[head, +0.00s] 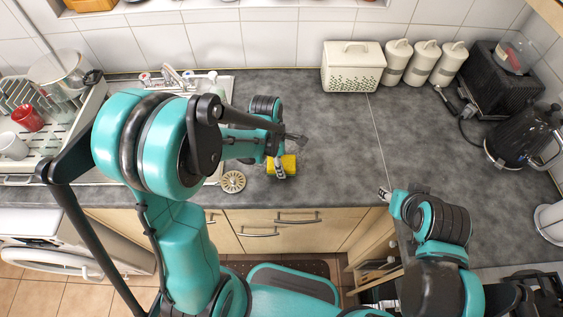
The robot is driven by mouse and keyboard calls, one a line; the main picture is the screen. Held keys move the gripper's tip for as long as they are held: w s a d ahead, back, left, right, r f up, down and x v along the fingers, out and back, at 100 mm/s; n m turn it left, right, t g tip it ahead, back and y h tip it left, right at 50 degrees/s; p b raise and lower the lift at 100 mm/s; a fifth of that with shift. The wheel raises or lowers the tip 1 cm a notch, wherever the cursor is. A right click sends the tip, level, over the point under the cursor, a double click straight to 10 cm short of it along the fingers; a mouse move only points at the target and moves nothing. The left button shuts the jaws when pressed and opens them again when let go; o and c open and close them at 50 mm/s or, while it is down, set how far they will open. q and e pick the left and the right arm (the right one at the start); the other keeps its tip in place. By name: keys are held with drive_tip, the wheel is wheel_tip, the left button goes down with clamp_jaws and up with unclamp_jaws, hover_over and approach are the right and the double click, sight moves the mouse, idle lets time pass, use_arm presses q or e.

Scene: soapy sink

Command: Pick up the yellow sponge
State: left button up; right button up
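The yellow sponge (290,166) lies on the grey counter near its front edge, just right of the sink. My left gripper (291,155) is at the sponge, with its fingers spread apart. One finger overlaps the left part of the sponge in the head view, and the other is beyond its far side. I cannot tell whether a finger touches the sponge. My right gripper (384,193) is over the counter's inner corner, away from the sponge; its fingers are too small and partly hidden to tell if they are open.
A round beige strainer (233,181) lies left of the sponge. A dish rack with a red cup (28,117) stands at the far left. A white basket (352,68), several canisters (424,62) and a black kettle (518,138) are at the back and right. The middle counter is clear.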

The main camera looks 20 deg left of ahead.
sight(284, 162)
use_arm(q)
wheel_tip(284, 162, up, 5)
drive_tip(key=shift+f+p, duration=0.15)
drive_tip(key=shift+p, duration=0.65)
drive_tip(key=s+d+r+p, duration=0.2)
drive_tip(key=s+d+r, duration=0.4)
drive_tip(key=s, duration=0.4)
drive_tip(key=shift+d+r+p, duration=0.15)
drive_tip(key=shift+r+p, duration=0.1)
drive_tip(key=shift+p, duration=0.15)
drive_tip(key=shift+o, duration=1.4)
drive_tip(key=shift+w, duration=0.1)
drive_tip(key=c, duration=0.5)
drive_tip(key=shift+f, duration=0.1)
